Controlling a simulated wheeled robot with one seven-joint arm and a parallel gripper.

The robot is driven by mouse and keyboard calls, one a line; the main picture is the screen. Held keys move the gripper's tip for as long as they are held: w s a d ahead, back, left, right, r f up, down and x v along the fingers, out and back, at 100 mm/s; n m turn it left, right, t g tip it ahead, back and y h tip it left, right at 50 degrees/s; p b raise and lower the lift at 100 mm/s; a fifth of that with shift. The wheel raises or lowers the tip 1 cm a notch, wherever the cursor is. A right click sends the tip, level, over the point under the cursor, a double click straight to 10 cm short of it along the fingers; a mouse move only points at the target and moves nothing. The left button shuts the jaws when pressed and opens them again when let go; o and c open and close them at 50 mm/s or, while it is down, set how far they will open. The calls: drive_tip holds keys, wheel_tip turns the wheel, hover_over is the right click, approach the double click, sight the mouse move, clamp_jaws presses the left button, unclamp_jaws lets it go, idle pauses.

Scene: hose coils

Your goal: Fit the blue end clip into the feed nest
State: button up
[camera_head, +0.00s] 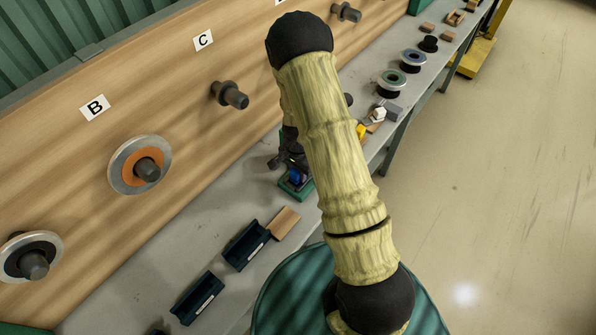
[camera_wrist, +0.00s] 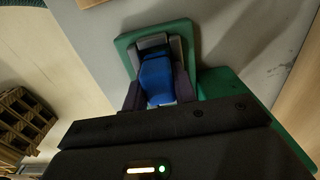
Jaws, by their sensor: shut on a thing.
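The blue end clip (camera_wrist: 157,78) is between the two dark fingers of my gripper (camera_wrist: 157,90) in the wrist view, and they are shut on it. The clip's far end lies between grey upright parts of the feed nest (camera_wrist: 127,45), which has a green base. I cannot tell whether the clip is fully seated or just above the base. In the head view the clip (camera_head: 296,175) shows as a small blue patch over the green nest base (camera_head: 297,190) on the bench. My gripper (camera_head: 291,163) there is partly hidden by my arm.
Dark bins (camera_head: 245,245) and a wooden block (camera_head: 285,222) lie on the grey bench nearer the front. A reel with an orange centre (camera_head: 128,177) hangs under label B; the peg (camera_head: 231,95) under C is bare. Spools (camera_head: 391,82) stand farther along the bench.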

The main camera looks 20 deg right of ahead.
drive_tip(key=shift+r, duration=0.1)
drive_tip(key=shift+r+p, duration=0.4)
drive_tip(key=shift+p, duration=0.05)
idle(0.4)
drive_tip(key=shift+r+p, duration=1.65)
drive_tip(key=shift+r, duration=1.9)
drive_tip(key=shift+f, duration=0.15)
